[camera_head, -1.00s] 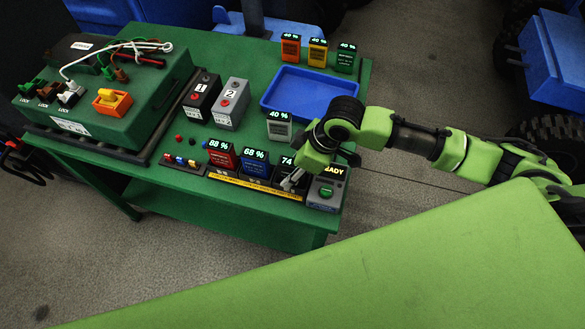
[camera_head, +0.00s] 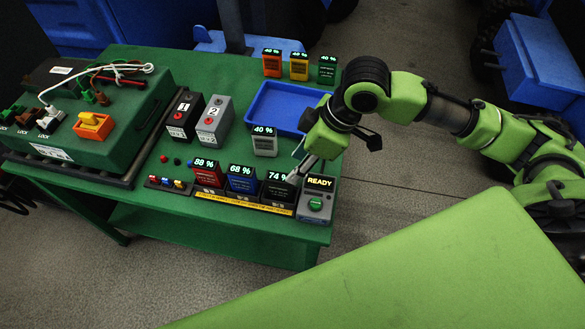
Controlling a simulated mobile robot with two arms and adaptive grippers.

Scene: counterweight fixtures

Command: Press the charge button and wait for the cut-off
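The charger's control box has a display reading "READY" (camera_head: 320,182) and a green round charge button (camera_head: 315,205) below it, at the right front corner of the green table. In the charger row to its left stand a red battery (camera_head: 207,174) reading 88 %, a blue battery (camera_head: 241,180) reading 68 % and a black battery (camera_head: 275,191) reading 74 %. My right gripper (camera_head: 297,176) points down, its tip by the right upper edge of the black battery, left of the display. Whether it is open or shut is unclear. The button is uncovered. My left gripper is out of view.
A grey battery (camera_head: 264,144) reading 40 % stands behind the row. A blue tray (camera_head: 264,97) lies behind my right gripper. Orange, yellow and green batteries (camera_head: 299,67) stand at the back. Blocks 1 and 2 (camera_head: 213,123) and a green cabinet (camera_head: 108,140) are further left.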

